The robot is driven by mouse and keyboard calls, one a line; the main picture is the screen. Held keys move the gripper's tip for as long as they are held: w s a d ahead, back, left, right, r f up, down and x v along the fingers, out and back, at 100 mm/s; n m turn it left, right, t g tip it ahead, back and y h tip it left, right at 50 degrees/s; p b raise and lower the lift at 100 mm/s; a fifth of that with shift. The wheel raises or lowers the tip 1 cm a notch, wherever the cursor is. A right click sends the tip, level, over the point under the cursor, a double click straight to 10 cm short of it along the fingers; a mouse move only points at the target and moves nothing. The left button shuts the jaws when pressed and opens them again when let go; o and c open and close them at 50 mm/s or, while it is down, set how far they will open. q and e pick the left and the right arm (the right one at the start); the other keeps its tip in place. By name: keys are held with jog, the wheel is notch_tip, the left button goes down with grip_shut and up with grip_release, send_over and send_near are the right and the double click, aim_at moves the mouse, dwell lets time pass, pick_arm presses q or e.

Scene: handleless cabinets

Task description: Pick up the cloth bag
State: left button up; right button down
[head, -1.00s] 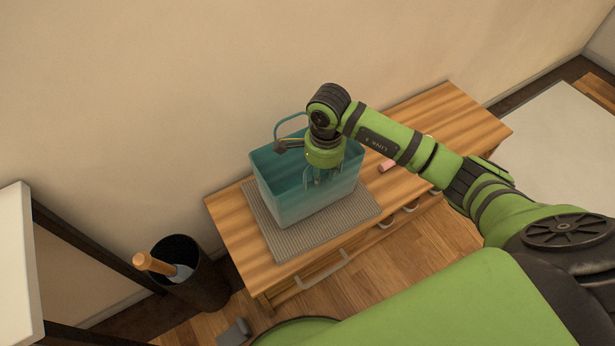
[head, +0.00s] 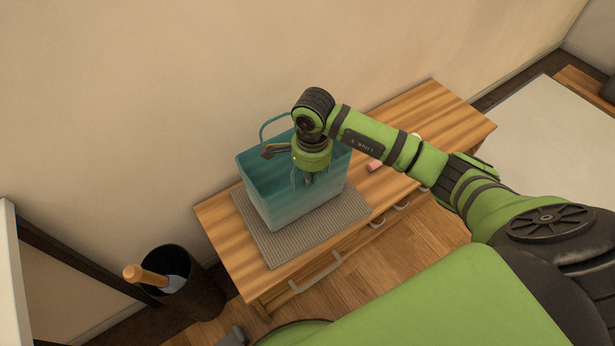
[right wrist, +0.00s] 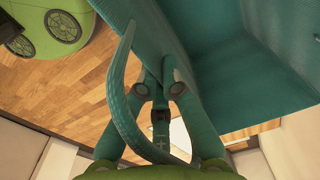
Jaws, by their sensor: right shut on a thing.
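The teal cloth bag (head: 285,205) is upright and open at the top, over the grey ribbed mat (head: 290,245) on the wooden bench. Its far handle (head: 277,125) stands up in a loop. My right gripper (head: 303,183) reaches down at the bag's near upper edge. In the right wrist view the right gripper (right wrist: 160,88) is shut on part of the bag, by the near handle (right wrist: 118,95); the bag's wall (right wrist: 205,60) fills the upper right. The exact grip spot is partly hidden. My left gripper is out of view.
The wooden bench (head: 430,120) has a small pink object (head: 374,165) right of the bag. A dark bin (head: 190,290) with a wooden-handled item (head: 145,275) stands on the floor at the left. A wall rises behind the bench.

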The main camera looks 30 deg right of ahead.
notch_tip(320, 180, up, 3)
jog(key=shift+w+f, duration=0.1)
jog(key=shift+w, duration=0.05)
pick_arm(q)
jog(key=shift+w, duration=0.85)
pick_arm(e)
jog(key=s+r, duration=0.7)
jog(key=s, duration=0.5)
jog(key=shift+d+r, duration=0.15)
jog(key=shift+r, duration=0.1)
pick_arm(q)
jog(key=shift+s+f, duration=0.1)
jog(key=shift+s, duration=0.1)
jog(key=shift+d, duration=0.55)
